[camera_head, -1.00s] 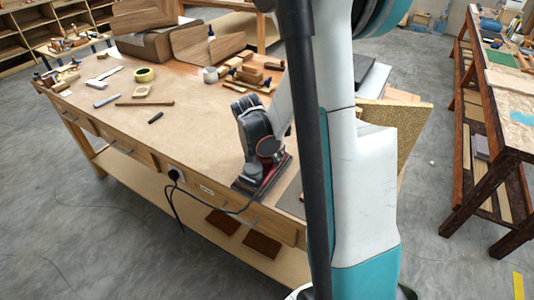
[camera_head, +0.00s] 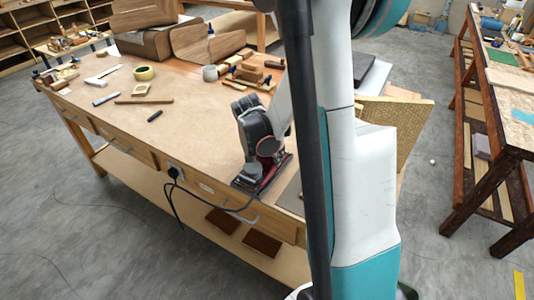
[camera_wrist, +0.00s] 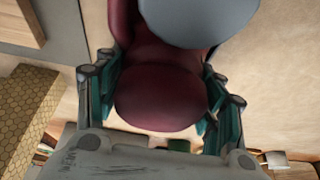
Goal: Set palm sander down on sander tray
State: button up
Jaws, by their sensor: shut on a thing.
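The palm sander (camera_head: 264,174), dark red and grey with a flat dark base, is at the front edge of the workbench, toward its right end. My gripper (camera_wrist: 160,100) is shut on the sander's rounded dark red body (camera_wrist: 158,92), with one finger on each side. In the head view my gripper (camera_head: 262,143) is above the sander, partly hidden by my arm. I cannot tell whether the sander's base touches the surface below. I cannot clearly make out the sander tray; a flat grey surface (camera_head: 291,196) lies just right of the sander, partly behind my arm.
The workbench (camera_head: 190,118) has clear room left of the sander. A tape roll (camera_head: 144,72), wooden blocks (camera_head: 250,72) and curved wooden panels (camera_head: 208,42) lie farther back. A black cord (camera_head: 178,205) hangs at the front. A textured tan board (camera_head: 402,130) stands behind my arm.

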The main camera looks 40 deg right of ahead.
jog(key=o, duration=1.5)
jog(key=shift+c, duration=0.2)
jog(key=shift+o, duration=0.6)
jog(key=shift+f, duration=0.1)
jog(key=shift+o, duration=1.1)
jog(key=shift+r, duration=0.2)
jog(key=shift+r+p, duration=2.3)
jog(key=shift+r, duration=1.1)
